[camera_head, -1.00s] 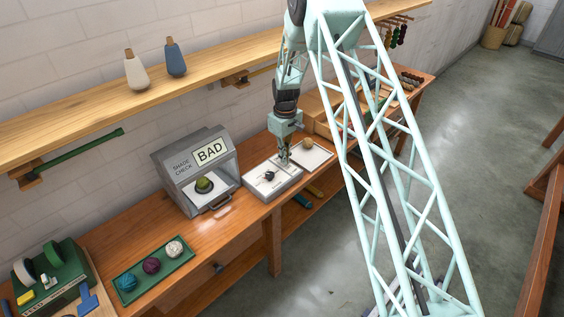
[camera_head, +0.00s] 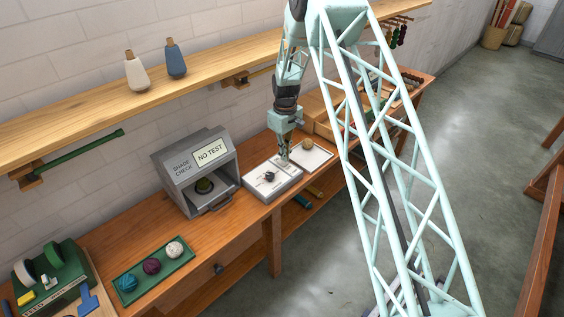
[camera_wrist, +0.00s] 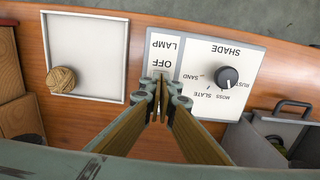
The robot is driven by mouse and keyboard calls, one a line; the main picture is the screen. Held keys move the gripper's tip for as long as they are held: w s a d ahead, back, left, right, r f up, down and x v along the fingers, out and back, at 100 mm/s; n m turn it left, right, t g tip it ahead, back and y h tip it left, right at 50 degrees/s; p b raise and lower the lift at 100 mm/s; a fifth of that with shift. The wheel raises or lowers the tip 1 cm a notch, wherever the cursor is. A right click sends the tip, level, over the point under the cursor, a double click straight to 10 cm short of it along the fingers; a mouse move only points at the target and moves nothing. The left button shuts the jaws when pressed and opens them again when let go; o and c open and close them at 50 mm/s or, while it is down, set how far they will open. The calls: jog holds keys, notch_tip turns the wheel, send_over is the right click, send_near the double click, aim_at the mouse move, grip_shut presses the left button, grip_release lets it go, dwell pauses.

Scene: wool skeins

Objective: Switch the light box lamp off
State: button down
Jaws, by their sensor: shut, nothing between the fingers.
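The grey shade check light box (camera_head: 186,190) stands on the bench and its sign (camera_head: 210,151) reads NO TEST. Its inside is dim, with a dark green ball (camera_head: 204,186) in it. The white control box (camera_head: 283,187) stands to its right, with a black shade dial (camera_wrist: 228,77). In the wrist view, the lamp switch (camera_wrist: 165,45) appears upside down and reads LAMP OFF. My gripper (camera_wrist: 161,88) is shut and empty, its tips at the OFF end of the switch. I cannot tell whether they touch it. The head view shows my gripper (camera_head: 284,158) over the control box's far right part.
A green tray (camera_head: 131,297) with several wool balls lies at the front left. A wooden shelf (camera_head: 100,101) runs above the bench, holding two cones.

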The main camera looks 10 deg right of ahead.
jog(key=shift+r+p, duration=0.5)
jog(key=shift+r, duration=1.95)
jog(key=r, duration=0.1)
notch_tip(320, 180, up, 18)
jog(key=m+t+b, duration=0.1)
jog(key=b, duration=0.2)
send_over(285, 164)
jog(key=s, duration=0.8)
jog(key=s+r+m+t+b, duration=0.1)
jog(key=s+r+m+b, duration=0.15)
jog(key=s+r, duration=1.35)
jog(key=s+r+m+t+b, duration=0.1)
jog(key=s+r+b, duration=0.1)
jog(key=s, duration=0.8)
jog(key=s+r+b, duration=0.2)
jog(key=s, duration=0.8)
jog(key=s+a+f+m+t+b, duration=0.1)
jog(key=s+f, duration=0.3)
jog(key=s, duration=1.4)
jog(key=shift+s+f+m+b, duration=0.2)
jog(key=shift+s+m+b, duration=0.25)
jog(key=shift+b, duration=0.45)
